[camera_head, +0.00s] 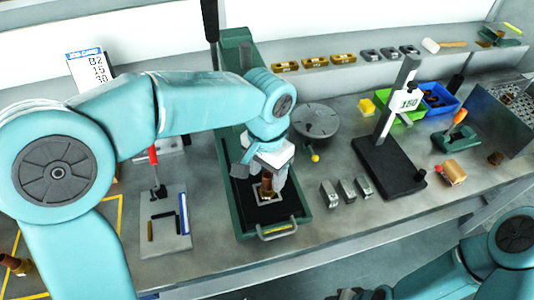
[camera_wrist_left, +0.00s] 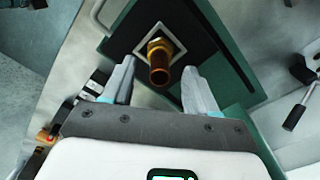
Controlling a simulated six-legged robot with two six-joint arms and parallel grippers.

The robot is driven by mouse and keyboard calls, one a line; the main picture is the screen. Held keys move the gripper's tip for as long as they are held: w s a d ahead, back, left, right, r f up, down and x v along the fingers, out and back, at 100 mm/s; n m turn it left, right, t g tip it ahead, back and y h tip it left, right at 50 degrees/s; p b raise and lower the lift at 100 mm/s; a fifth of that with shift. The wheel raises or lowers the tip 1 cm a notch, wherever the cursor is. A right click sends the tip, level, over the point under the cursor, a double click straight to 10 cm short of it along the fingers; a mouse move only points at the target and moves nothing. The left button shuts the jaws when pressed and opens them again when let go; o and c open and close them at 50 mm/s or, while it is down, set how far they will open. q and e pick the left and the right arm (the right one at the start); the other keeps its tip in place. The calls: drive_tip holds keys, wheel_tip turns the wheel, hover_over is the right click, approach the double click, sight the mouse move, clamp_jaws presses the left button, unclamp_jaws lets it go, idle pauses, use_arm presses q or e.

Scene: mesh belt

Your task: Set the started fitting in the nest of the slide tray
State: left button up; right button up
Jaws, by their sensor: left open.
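The started fitting (camera_head: 267,186), a copper tube with a brass nut, stands upright in the pale square nest (camera_head: 257,192) of the slide tray (camera_head: 301,200). The tray is green with a black bed and a front handle. In the left wrist view the fitting (camera_wrist_left: 160,70) rises from the middle of the nest (camera_wrist_left: 178,37). My left gripper (camera_head: 270,180) is open above the tray. Its two fingers stand apart on either side of the fitting in the wrist view (camera_wrist_left: 157,72), with gaps visible. Only a dark part of my right gripper (camera_head: 360,294) shows at the bottom edge.
A black-based stand (camera_head: 388,165) and several grey blocks (camera_head: 346,188) are right of the tray. A round grey plate (camera_head: 315,120) lies behind. A plate with a red-handled tool (camera_head: 155,170) is left. Green (camera_head: 400,106) and blue (camera_head: 437,99) bins stand at the back right.

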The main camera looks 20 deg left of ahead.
use_arm(q)
wheel_tip(320, 180, up, 9)
drive_tip(key=shift+f, duration=0.2)
drive_tip(key=shift+s, duration=0.1)
